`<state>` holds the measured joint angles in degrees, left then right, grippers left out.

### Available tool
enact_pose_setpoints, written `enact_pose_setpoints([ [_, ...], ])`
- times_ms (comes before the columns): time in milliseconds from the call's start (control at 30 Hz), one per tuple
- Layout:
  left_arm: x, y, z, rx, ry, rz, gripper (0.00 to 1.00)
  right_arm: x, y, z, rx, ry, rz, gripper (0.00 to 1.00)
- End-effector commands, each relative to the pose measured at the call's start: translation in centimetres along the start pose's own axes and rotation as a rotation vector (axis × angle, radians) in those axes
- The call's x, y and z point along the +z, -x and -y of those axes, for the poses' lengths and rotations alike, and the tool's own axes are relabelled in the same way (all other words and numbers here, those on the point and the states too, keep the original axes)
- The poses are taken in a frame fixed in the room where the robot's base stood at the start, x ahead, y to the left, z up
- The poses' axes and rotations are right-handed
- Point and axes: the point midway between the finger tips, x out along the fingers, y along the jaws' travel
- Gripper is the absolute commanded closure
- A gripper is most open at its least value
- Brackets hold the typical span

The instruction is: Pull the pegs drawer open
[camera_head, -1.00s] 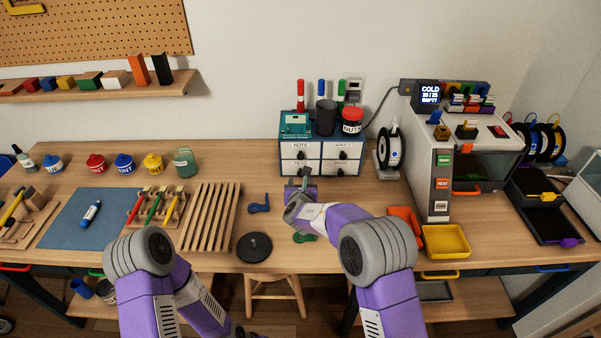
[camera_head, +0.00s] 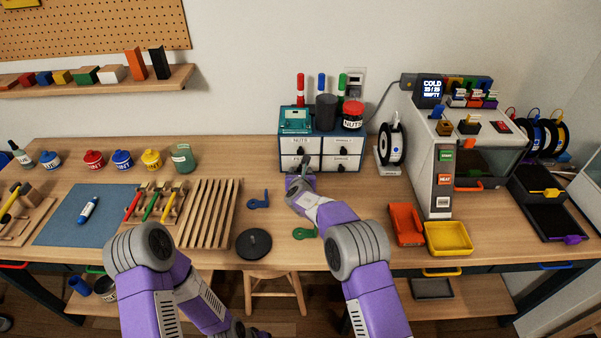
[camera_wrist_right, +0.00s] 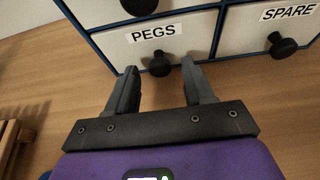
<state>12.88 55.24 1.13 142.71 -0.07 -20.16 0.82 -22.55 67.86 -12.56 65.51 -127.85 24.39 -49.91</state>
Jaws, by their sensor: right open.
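The pegs drawer (camera_wrist_right: 143,40) is the lower left drawer of the small blue and white cabinet (camera_head: 322,149). It looks shut. In the right wrist view its label reads PEGS and its round black knob (camera_wrist_right: 160,64) sticks out below the label. My right gripper (camera_wrist_right: 160,85) is open, with one finger on each side of the knob and the fingertips close to the drawer front. I cannot tell whether a finger touches the knob. In the head view the right gripper (camera_head: 302,168) partly hides the drawer. My left gripper is out of view; only its arm shows.
The SPARE drawer (camera_wrist_right: 265,32) with its black knob is directly right. A filament spool (camera_head: 391,146) and the printer (camera_head: 455,150) stand to the right. A blue part (camera_head: 259,200), a green part (camera_head: 304,233) and a black disc (camera_head: 254,245) lie on the table in front.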

Motion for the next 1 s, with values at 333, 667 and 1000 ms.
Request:
enact_pose_setpoints([
  [333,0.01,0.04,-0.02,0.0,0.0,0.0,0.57,-0.04,-0.41,0.01,0.0,0.0,0.0,0.48],
  [667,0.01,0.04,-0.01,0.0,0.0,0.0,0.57,-0.03,-0.39,0.01,0.0,0.0,0.0,0.91],
  [1000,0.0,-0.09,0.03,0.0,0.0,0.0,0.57,-0.08,-0.31,-0.15,0.002,0.001,0.0,1.0],
])
